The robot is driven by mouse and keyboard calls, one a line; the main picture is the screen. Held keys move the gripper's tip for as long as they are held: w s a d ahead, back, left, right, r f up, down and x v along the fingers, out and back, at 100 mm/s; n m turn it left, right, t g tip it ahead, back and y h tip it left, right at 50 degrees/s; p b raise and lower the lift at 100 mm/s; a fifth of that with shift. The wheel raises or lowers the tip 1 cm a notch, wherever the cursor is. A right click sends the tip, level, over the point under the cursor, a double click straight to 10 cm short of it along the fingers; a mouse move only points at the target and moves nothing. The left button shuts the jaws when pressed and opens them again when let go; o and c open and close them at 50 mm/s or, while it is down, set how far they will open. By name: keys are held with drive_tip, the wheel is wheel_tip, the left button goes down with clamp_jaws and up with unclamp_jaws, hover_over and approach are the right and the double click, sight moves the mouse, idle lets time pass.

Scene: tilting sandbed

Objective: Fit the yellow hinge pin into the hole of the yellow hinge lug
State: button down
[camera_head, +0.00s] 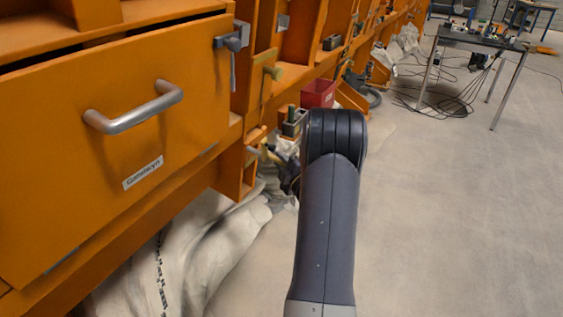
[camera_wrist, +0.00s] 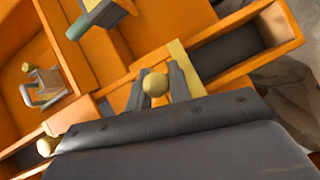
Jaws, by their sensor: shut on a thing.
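My gripper (camera_wrist: 158,74) shows in the wrist view with its two grey fingers on either side of the yellow hinge pin (camera_wrist: 155,85). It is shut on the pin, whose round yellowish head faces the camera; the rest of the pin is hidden. A yellow strip (camera_wrist: 183,62), possibly part of the yellow hinge lug, lies just beyond the right finger. I cannot see its hole or tell whether the pin touches it. In the head view my arm covers most of the gripper; a small yellow part (camera_head: 270,155) shows left of the arm, beside the orange frame.
An orange drawer front with a grey handle (camera_head: 134,107) fills the left of the head view. A red bin (camera_head: 318,93) stands behind my arm. An open orange compartment (camera_wrist: 245,42) lies right of the fingers.

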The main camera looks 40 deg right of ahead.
sight(269, 157)
drive_tip(key=shift+w+a+r, duration=0.2)
drive_tip(key=shift+w+a, duration=0.15)
drive_tip(key=shift+w, duration=0.5)
drive_tip(key=shift+w+a+r, duration=0.15)
drive_tip(key=shift+w+a, duration=0.2)
drive_tip(key=shift+w, duration=0.55)
drive_tip(key=shift+w+a+r, duration=0.2)
drive_tip(key=shift+w+a, duration=0.15)
drive_tip(key=shift+w, duration=0.5)
drive_tip(key=shift+s, duration=0.1)
drive_tip(key=shift+s+d+f, duration=0.15)
drive_tip(key=shift+s+d, duration=0.15)
drive_tip(key=shift+s, duration=0.45)
drive_tip(key=shift+s+d+f, duration=0.15)
drive_tip(key=shift+s+d, duration=0.2)
drive_tip(key=shift+s, duration=0.35)
drive_tip(key=shift+s+d+f, duration=0.15)
drive_tip(key=shift+s+d, duration=0.15)
drive_tip(key=shift+s, duration=0.45)
drive_tip(key=shift+w+a+r+p, duration=0.2)
drive_tip(key=shift+w+a, duration=0.1)
drive_tip(key=shift+w, duration=0.45)
drive_tip(key=shift+w+a+r+p, duration=0.1)
drive_tip(key=shift+w+a+p, duration=0.2)
drive_tip(key=shift+w, duration=0.4)
drive_tip(key=shift+w+a+r+p, duration=0.15)
drive_tip(key=shift+w+a, duration=0.2)
drive_tip(key=shift+w, duration=0.4)
idle(0.6)
